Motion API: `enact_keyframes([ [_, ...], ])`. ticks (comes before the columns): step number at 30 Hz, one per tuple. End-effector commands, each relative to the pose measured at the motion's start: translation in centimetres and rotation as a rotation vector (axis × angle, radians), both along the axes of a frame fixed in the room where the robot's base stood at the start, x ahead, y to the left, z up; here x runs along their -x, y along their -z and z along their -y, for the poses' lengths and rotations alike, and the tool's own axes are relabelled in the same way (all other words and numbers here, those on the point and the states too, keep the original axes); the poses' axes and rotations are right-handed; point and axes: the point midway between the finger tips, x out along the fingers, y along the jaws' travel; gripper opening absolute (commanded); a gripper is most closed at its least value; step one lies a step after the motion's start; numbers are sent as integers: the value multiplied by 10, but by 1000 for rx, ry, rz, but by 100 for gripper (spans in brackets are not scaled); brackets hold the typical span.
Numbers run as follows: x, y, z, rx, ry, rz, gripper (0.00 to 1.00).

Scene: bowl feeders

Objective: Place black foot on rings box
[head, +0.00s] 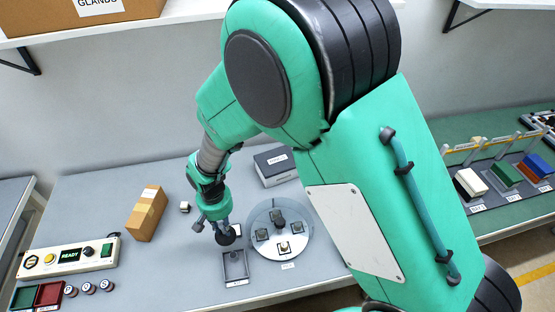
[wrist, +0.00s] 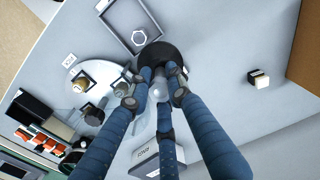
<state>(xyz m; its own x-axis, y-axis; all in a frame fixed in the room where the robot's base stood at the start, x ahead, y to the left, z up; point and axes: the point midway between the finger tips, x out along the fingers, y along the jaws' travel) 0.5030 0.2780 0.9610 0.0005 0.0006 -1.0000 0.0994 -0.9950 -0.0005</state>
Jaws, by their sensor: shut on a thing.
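My gripper (head: 222,232) is shut on the black foot (head: 229,238), a dark round disc, above the table just left of the round feeder plate. In the wrist view the three blue fingers (wrist: 160,88) close around the pale middle of the black foot (wrist: 175,54), and its dark rim shows beyond the fingertips. The rings box (head: 272,173) is dark with a pale label on top, behind the feeder plate and against the back. It also shows in the wrist view (wrist: 150,160), partly hidden by the fingers; its label is hard to read.
The round feeder plate (head: 298,248) carries several small parts. A small black-and-white block (head: 185,207) and a cardboard box (head: 147,213) stand left, near the control panel (head: 90,255).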

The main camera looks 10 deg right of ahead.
Motion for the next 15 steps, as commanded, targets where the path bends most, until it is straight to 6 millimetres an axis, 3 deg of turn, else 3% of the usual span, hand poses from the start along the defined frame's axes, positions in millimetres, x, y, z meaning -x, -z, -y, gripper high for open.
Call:
enact_keyframes([
  [3, -26, -7, 24, -1, 60, 1, 0],
  [15, -97, -27, 115, -1, 248, 2, 0],
])
